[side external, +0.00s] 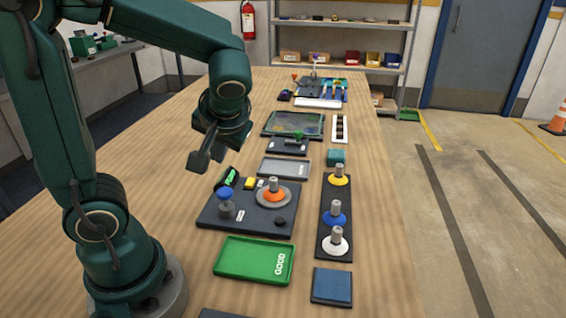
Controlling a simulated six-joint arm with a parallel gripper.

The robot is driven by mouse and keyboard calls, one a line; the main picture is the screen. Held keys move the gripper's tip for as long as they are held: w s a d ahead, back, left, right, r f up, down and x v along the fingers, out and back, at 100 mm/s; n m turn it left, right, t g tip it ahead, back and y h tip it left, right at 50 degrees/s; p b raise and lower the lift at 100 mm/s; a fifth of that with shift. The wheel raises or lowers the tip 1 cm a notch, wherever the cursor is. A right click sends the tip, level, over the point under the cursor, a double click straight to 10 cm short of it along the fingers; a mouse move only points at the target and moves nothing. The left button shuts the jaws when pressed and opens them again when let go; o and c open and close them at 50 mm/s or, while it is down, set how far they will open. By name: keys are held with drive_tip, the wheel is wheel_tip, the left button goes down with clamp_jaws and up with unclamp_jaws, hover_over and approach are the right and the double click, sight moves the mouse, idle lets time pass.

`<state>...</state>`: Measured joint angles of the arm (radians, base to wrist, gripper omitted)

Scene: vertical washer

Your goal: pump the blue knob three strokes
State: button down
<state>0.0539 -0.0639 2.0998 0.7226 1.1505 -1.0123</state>
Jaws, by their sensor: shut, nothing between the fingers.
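The blue knob (225,193) tops a short grey stem at the left of a dark board (262,225) near the middle of the table, in the side external view. My gripper (197,163) hangs above and slightly left of the knob in the picture. Its fingers are together with nothing between them, and it looks apart from the knob. The knob looks upright on its stem.
The board also carries an orange dial with a grey post (273,190), a yellow block (250,183) and a green piece (231,177). A dark strip with yellow, blue and white posts (337,240) stands right. A green tray (254,260) lies in front.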

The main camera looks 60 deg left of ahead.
sight(224, 194)
wheel_tip(224, 194, up, 4)
drive_tip(key=shift+f, duration=0.1)
idle(0.4)
drive_tip(key=shift+f, duration=4.4)
drive_tip(key=shift+f, duration=0.1)
drive_tip(key=shift+f, duration=0.35)
